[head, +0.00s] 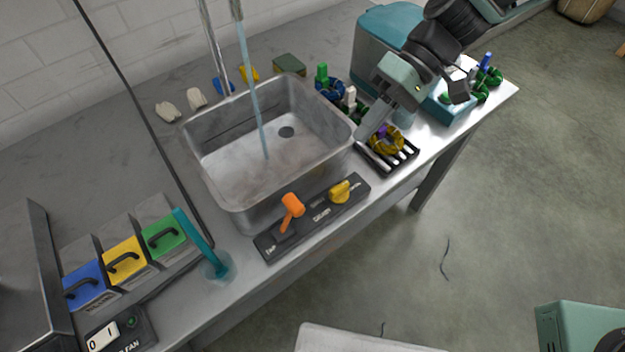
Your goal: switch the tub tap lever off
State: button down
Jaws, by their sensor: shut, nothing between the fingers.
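The orange tap lever (291,208) stands on a dark control panel (322,212) at the front edge of the metal tub (228,211). It tilts up and slightly right. A stream of water (254,95) runs from the spout into the tub. My gripper (367,132) is shut and empty, at the tub's right corner above the rack. It is well to the right of the lever and apart from it. The small labels on the panel are too blurred to read surely.
A yellow knob (343,191) sits beside the lever on the panel. A black rack (405,157) holds a yellow skein (386,141) below my gripper. A teal upright handle (196,240) stands left of the panel. Blue, yellow and green drawers (122,262) are at left.

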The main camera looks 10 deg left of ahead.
jog(key=p, duration=0.2)
send_near(288, 217)
jog(key=w+d+f, duration=0.2)
jog(key=shift+s+a+f+p, duration=0.15)
jog(key=shift+s+a+p, duration=0.2)
jog(key=shift+s+a, duration=0.4)
jog(key=shift+s+a+f+p, duration=0.15)
jog(key=shift+s+a+p, duration=0.2)
jog(key=shift+s+a, duration=0.45)
jog(key=shift+a+r, duration=0.15)
jog(key=shift+s+a+r+t, duration=0.1)
jog(key=shift+r+t, duration=0.05)
jog(key=shift+t, duration=0.15)
